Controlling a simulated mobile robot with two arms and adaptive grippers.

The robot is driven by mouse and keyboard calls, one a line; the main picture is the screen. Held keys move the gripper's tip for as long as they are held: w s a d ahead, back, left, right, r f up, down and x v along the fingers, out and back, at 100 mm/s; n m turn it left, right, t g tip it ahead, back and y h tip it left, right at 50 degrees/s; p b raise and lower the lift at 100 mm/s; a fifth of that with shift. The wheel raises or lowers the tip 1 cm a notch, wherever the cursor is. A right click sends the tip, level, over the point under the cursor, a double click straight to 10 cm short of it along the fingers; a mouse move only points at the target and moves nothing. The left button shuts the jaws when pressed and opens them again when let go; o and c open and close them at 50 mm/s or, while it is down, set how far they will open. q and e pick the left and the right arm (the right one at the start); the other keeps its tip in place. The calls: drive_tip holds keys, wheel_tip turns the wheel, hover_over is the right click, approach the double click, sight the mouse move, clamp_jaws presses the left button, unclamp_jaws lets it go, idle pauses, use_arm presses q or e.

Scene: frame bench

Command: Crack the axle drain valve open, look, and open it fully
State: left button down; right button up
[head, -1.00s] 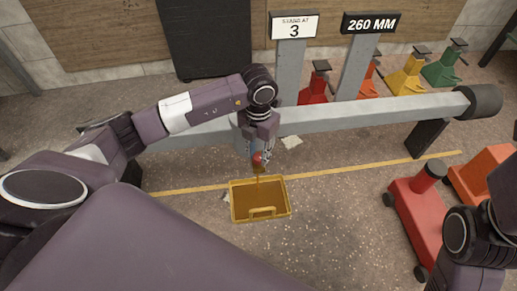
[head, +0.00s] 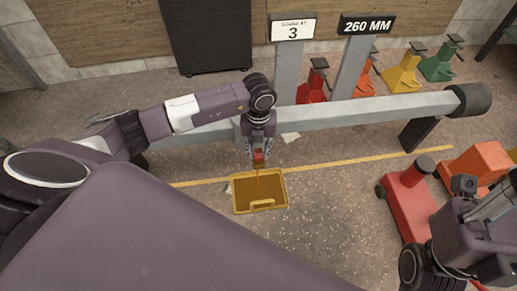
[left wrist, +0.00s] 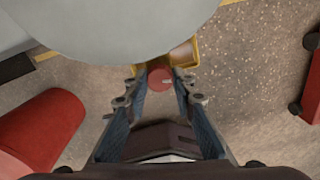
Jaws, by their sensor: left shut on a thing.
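The drain valve's red handle (left wrist: 160,79) sits between my left gripper's fingers in the left wrist view. It also shows as a small red spot in the head view (head: 258,155). My left gripper (head: 259,158) is shut on the handle, pointing down in front of the grey axle beam (head: 350,111). A thin stream (head: 258,178) falls below the valve into the yellow drain pan (head: 286,190), which holds brown liquid. My right gripper is not clearly visible; only part of my right arm shows at the lower right.
Red, orange, yellow and green jack stands (head: 404,72) stand behind the beam. A red floor jack (head: 412,205) and an orange block (head: 480,165) are at the right. Signs read "3" (head: 292,28) and "260 MM" (head: 366,25). Floor in front of the pan is clear.

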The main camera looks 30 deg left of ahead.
sight(259, 154)
idle(0.3)
use_arm(q)
drive_tip(key=c, duration=1.6)
unclamp_jaws()
drive_tip(key=shift+r, duration=0.1)
wheel_tip(259, 154, up, 12)
drive_tip(key=shift+f, duration=0.1)
